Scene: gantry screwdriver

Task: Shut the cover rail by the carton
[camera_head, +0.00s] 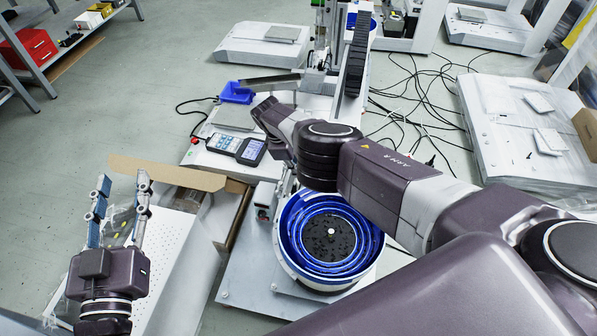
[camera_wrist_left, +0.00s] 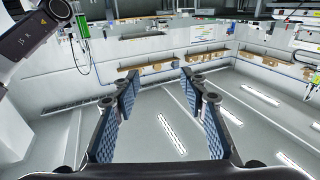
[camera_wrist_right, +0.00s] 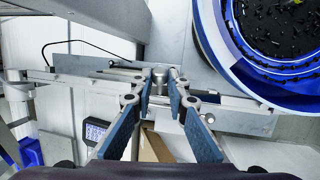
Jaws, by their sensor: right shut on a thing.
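My right gripper (camera_wrist_right: 160,80) is shut on a small grey part at the long grey metal rail (camera_wrist_right: 235,116), seen in the right wrist view. The rail runs across that view from upper left to right, beside the blue bowl feeder. I cannot tell how far the cover is shut. In the head view my right arm hides this gripper and most of the rail. The open brown carton (camera_head: 168,174) is at the left of the station; a brown piece of it (camera_wrist_right: 156,147) shows between my right fingers. My left gripper (camera_head: 123,181) is open and empty, left of the carton.
The blue bowl feeder (camera_head: 331,229) with dark screws stands under my right arm. A handheld tester (camera_head: 250,151) and a blue bin (camera_head: 237,92) lie beyond the carton. Loose black cables (camera_head: 425,100) lie on the floor behind. Open floor (camera_head: 110,110) is at the left.

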